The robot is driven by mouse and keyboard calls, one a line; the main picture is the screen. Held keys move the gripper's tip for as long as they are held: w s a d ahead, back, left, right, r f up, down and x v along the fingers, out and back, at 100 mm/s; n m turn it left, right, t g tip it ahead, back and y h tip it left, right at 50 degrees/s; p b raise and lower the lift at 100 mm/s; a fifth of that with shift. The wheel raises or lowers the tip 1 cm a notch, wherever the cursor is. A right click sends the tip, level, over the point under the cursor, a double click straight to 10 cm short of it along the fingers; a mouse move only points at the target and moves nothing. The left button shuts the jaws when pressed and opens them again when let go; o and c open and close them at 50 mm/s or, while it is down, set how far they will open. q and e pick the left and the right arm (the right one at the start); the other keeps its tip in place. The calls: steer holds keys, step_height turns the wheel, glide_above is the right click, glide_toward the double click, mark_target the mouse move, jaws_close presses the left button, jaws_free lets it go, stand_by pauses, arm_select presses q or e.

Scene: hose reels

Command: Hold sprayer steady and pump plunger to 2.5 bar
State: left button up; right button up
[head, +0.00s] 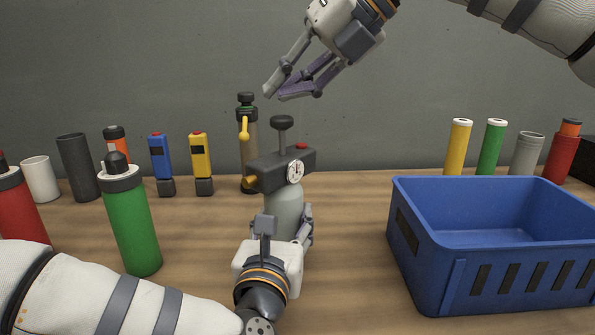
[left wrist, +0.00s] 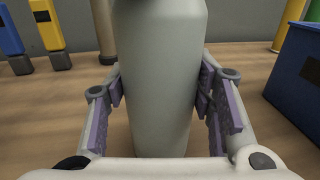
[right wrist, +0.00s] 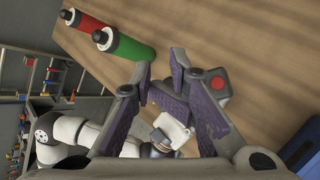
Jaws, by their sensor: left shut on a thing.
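The sprayer has a pale grey-green body (head: 287,207) and stands upright at the middle of the table. Its dark head (head: 267,170) carries a round white gauge (head: 295,171), too small to read, and a red button. The plunger knob (head: 282,122) stands up above the head on a short visible shaft. My left gripper (head: 285,232) is shut around the body; in the left wrist view its pads touch both sides of the sprayer (left wrist: 160,95). My right gripper (head: 276,94) is above the knob, apart from it. Its fingers (right wrist: 162,72) are spread and empty.
A blue crate (head: 440,268) stands at the right. A green bottle (head: 135,225) and a red bottle (head: 18,210) stand at the left. Another sprayer with a yellow handle (head: 245,128) stands close behind. Several containers line the back of the table.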

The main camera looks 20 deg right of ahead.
mark_target(290, 123)
steer(key=shift+a, duration=0.2)
jaws_close()
steer(key=shift+w+a+n+h, duration=0.1)
steer(key=shift+a+n+h, duration=0.35)
steer(key=shift+h, duration=0.25)
steer(key=shift+s+r+n+t+h, duration=0.1)
steer(key=shift+s+n+t+h, duration=0.15)
steer(key=shift+n+h, duration=0.4)
steer(key=shift+s+n+t+h, duration=0.1)
steer(key=shift+n+t+h, duration=0.15)
steer(key=shift+n+h, duration=0.35)
steer(key=r+n+h, duration=0.1)
steer(key=r+n+t+h, duration=0.1)
steer(key=s+d+r+n+t+h, duration=0.1)
steer(key=shift+r+n+h, duration=0.1)
steer(key=shift+n+h, duration=0.2)
steer(key=shift+h, duration=0.05)
steer(key=shift+f, duration=0.2)
step_height(290, 123, down, 8)
steer(key=shift+f, duration=0.3)
